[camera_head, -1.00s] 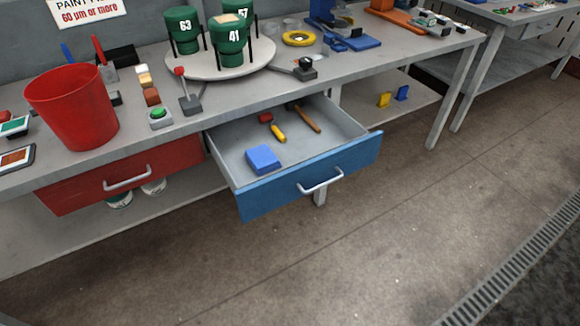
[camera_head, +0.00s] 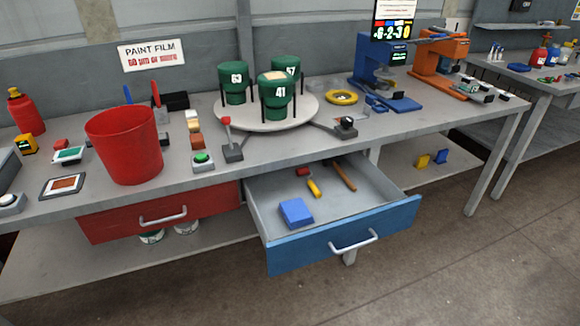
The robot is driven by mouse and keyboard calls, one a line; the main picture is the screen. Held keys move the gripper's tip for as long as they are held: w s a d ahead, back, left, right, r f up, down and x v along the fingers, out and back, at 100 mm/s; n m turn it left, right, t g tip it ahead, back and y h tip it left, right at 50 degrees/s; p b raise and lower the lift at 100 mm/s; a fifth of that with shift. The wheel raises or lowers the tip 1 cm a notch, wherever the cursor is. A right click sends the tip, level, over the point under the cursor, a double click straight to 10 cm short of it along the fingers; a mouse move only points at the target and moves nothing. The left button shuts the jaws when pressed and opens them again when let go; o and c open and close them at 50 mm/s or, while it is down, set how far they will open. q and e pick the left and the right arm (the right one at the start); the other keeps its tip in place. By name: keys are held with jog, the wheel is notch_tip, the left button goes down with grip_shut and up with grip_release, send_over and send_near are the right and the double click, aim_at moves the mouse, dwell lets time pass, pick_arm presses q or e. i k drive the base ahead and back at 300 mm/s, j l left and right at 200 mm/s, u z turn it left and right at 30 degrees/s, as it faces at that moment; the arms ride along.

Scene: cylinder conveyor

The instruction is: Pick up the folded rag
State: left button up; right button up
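The folded rag is most likely the blue folded block (camera_head: 296,213) lying flat in the front left of the open drawer. The drawer (camera_head: 343,246) has a blue front with a silver handle and is pulled out from under the workbench. Beside the blue block, a tool with a yellow handle (camera_head: 314,188) and red end lies in the drawer. A tool with a brown wooden handle (camera_head: 343,176) lies further right, partly under the bench edge. Neither of my grippers shows in the head view.
A red bucket (camera_head: 125,146) stands on the bench (camera_head: 72,203) at the left. A round turntable (camera_head: 242,122) carries green numbered canisters (camera_head: 276,97). A red drawer (camera_head: 117,222) is shut. Blue (camera_head: 378,62) and orange (camera_head: 440,62) machines stand at the back right. Floor in front is clear.

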aim_at(296, 214)
jog(key=i+j+z, duration=0.4)
jog(key=i+j, duration=0.15)
jog(key=j, duration=0.15)
jog(key=i+j+z, duration=0.2)
jog(key=j, duration=0.25)
jog(key=i+l, duration=0.05)
